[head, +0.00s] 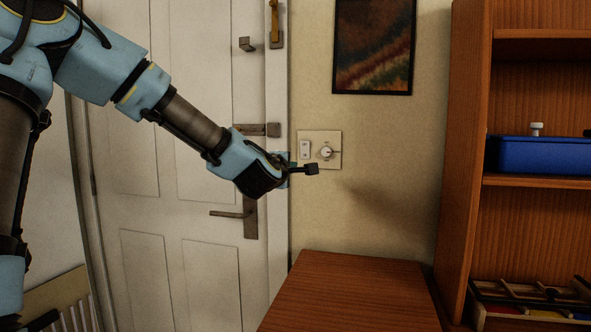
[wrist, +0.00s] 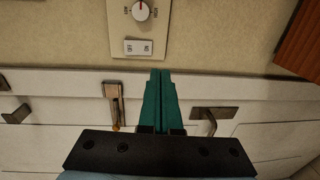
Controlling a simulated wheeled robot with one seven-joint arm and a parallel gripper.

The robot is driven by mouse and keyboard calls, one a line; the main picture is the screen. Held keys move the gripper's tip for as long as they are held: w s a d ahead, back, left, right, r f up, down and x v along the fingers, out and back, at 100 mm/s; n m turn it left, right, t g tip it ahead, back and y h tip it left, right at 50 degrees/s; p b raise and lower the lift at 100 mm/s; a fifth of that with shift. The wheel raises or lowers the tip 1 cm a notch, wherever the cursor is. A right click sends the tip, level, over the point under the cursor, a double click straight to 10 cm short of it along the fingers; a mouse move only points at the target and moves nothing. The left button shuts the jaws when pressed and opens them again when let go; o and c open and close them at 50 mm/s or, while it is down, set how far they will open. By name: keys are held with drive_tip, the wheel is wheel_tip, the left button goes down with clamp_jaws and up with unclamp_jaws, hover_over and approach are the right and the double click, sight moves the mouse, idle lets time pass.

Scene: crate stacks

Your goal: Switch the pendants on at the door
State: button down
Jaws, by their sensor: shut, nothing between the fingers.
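A pale switch plate (head: 334,137) is on the wall just right of the door (head: 185,210). It carries a white rocker switch (head: 304,150) on its left and a round white dial (head: 326,152) on its right. In the wrist view the rocker (wrist: 138,47) lies below the dial (wrist: 140,11), which has a red mark; the rocker's lettering is too small to read. My gripper (wrist: 160,73) is shut and empty. In that view its teal fingertips are beside the plate's lower right corner, apart from the rocker. In the head view the fingers are mostly hidden. No pendants are in view.
A door lever (head: 228,213) and other door fittings are close to my gripper. A wooden surface (head: 345,295) stands below the plate. A shelf unit (head: 458,150) with a blue box (head: 530,155) is at right. A framed picture (head: 373,45) hangs above.

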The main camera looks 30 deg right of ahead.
drive_tip(key=shift+s+a+f, duration=0.25)
drive_tip(key=shift+s+a, duration=0.75)
drive_tip(key=shift+s, duration=0.1)
drive_tip(key=a+f+m+g+y, duration=0.55)
drive_tip(key=a+f+m, duration=0.25)
drive_tip(key=a+f, duration=1)
drive_tip(key=s+a+f+m+g+y, duration=0.1)
drive_tip(key=s+a+f+y, duration=0.1)
drive_tip(key=s+a, duration=0.2)
drive_tip(key=s+a+f+g+y, duration=0.1)
drive_tip(key=s+a, duration=0.4)
drive_tip(key=a, duration=0.6)
drive_tip(key=s+a+f+m+g+y, duration=0.1)
drive_tip(key=s+a+f+g+y, duration=0.1)
drive_tip(key=a, duration=0.5)
drive_tip(key=shift+s+a+f+m+g+y, duration=0.25)
drive_tip(key=shift+s+g+y, duration=0.3)
drive_tip(key=shift+s, duration=0.65)
